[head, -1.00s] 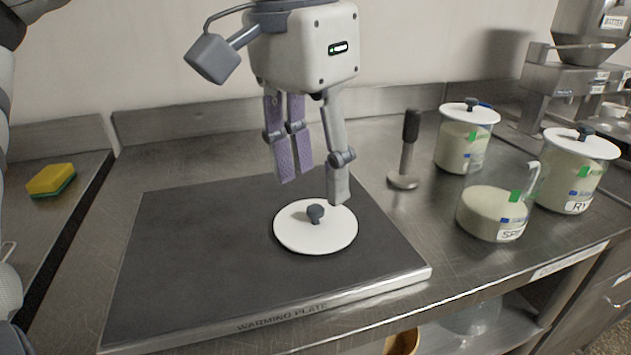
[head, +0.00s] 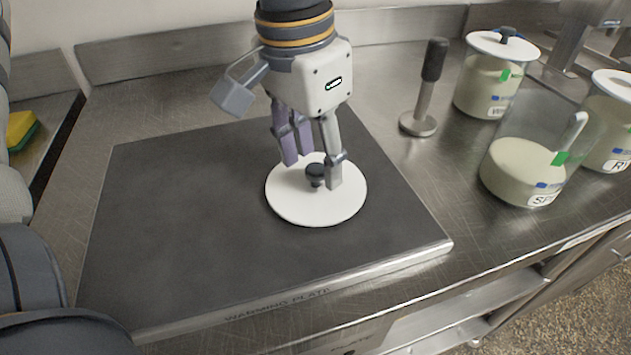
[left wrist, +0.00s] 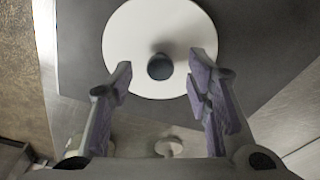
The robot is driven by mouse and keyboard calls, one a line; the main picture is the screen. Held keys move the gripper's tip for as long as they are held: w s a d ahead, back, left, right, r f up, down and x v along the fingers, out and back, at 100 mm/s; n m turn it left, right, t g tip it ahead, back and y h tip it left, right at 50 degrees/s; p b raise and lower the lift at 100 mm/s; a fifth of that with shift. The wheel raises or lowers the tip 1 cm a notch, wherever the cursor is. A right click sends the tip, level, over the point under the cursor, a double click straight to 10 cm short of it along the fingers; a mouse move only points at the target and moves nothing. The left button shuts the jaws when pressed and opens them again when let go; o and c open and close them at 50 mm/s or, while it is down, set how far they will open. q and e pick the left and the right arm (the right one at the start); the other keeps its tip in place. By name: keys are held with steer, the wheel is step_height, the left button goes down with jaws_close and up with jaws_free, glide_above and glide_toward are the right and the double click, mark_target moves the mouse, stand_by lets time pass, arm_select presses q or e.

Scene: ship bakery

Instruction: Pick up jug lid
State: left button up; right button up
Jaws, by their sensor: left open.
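The jug lid (head: 300,208) is a white disc with a dark round knob (head: 315,172). It lies flat on the dark warming plate (head: 190,235). My left gripper (head: 312,172) is open, pointing down over the lid, with its fingers on either side of the knob in the head view. In the left wrist view the lid (left wrist: 130,40) and its knob (left wrist: 160,67) show just beyond and between the fingertips of my left gripper (left wrist: 160,75). I cannot tell whether a fingertip touches the lid. My right gripper is not in view.
An open jug (head: 515,175) without a lid stands right of the plate. Two lidded jugs (head: 488,85) (head: 610,125) stand behind and beside it. A metal tool with a dark handle (head: 425,95) stands upright nearby. A sponge (head: 22,130) lies far left.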

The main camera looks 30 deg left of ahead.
arm_select(q)
steer(key=shift+w+f, duration=0.1)
steer(key=shift+f, duration=0.45)
jaws_close()
steer(key=shift+r, duration=0.15)
